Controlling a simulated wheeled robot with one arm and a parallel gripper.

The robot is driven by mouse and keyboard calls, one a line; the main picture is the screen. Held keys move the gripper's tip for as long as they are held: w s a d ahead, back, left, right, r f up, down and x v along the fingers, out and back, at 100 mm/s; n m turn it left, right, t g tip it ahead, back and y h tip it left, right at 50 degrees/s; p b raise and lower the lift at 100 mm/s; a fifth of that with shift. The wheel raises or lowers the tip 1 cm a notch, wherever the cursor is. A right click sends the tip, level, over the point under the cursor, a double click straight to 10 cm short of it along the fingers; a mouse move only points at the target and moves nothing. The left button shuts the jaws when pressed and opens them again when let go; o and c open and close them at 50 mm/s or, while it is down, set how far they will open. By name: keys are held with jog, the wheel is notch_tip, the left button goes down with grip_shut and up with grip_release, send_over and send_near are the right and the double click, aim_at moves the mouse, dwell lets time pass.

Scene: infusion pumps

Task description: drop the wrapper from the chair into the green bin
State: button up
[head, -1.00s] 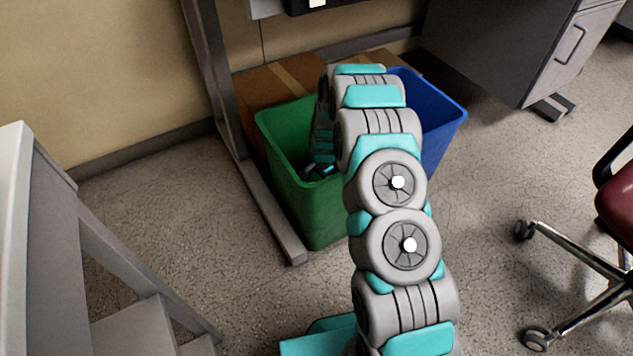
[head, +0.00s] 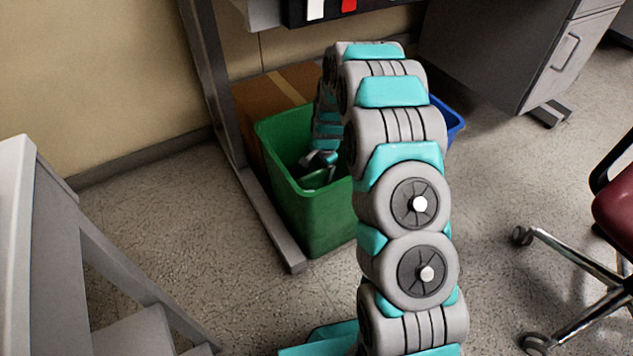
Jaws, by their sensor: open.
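The green bin (head: 325,215) stands on the floor left of the blue bin, with its mouth open upward. My gripper (head: 319,162) points down at the mouth of the green bin, open. My arm comes in from the front and hides the bin's right side. A small dull green shape (head: 316,179) shows inside the bin just below the fingers; I cannot tell whether it is the wrapper. No wrapper shows clearly elsewhere. The chair (head: 614,215) with a dark red seat is partly in view at the right edge.
The blue bin (head: 451,122) is mostly hidden behind my arm. A cardboard box (head: 265,100) stands behind the green bin. A metal table leg (head: 215,80) runs down beside the bin to a floor bar. A grey cabinet (head: 560,50) is at the back right.

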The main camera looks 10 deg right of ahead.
jog(key=shift+s+d+r, duration=0.1)
jog(key=shift+s+r, duration=0.05)
jog(key=shift+r, duration=0.75)
jog(key=shift+s+d+r, duration=0.1)
jog(key=shift+r, duration=0.75)
